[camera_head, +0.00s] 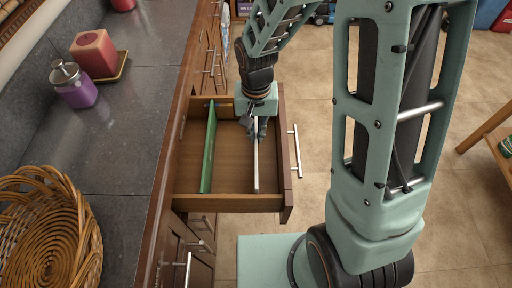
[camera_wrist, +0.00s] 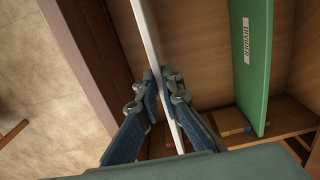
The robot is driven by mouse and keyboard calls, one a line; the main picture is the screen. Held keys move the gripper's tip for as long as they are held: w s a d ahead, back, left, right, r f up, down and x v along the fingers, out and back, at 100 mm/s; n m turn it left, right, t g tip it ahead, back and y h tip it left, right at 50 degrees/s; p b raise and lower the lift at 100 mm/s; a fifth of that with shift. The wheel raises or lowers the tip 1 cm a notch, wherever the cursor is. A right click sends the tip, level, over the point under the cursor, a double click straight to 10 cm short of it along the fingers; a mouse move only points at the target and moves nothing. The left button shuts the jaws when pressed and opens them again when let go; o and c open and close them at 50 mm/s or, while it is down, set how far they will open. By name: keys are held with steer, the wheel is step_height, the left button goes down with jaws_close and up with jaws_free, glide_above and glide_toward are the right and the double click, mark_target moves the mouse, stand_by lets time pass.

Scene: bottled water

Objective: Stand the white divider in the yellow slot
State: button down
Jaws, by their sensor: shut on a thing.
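The white divider (camera_head: 256,168) is a thin upright panel inside the open drawer, running lengthwise on the right side. My gripper (camera_head: 257,134) is shut on its top edge near the far end. In the wrist view the white divider (camera_wrist: 148,38) passes between both fingers of my gripper (camera_wrist: 161,86). A tan slot block (camera_wrist: 168,138) shows partly by the divider's end. Its marking is mostly hidden, so I cannot tell whether it is the yellow slot or whether the divider sits in it.
A green divider (camera_head: 208,150) stands at the drawer's left, its label visible in the wrist view (camera_wrist: 246,40). The drawer (camera_head: 232,203) has bare floor between the dividers. A wicker basket (camera_head: 45,232), a purple jar (camera_head: 75,88) and a red candle (camera_head: 94,52) are on the counter.

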step_height(320, 180, up, 10)
steer(key=p, duration=0.7)
steer(key=shift+f, duration=0.2)
stand_by(0.7)
steer(key=a+r+p, duration=0.3)
steer(key=a+p, duration=0.1)
steer(key=a, duration=0.3)
steer(key=shift+w+r, duration=0.15)
steer(key=shift+r, duration=0.05)
steer(key=shift+f, duration=0.15)
steer(key=shift+f+b, duration=2.25)
steer(key=shift+f, duration=0.55)
steer(key=shift+f+b, duration=2.15)
steer(key=shift+f, duration=0.35)
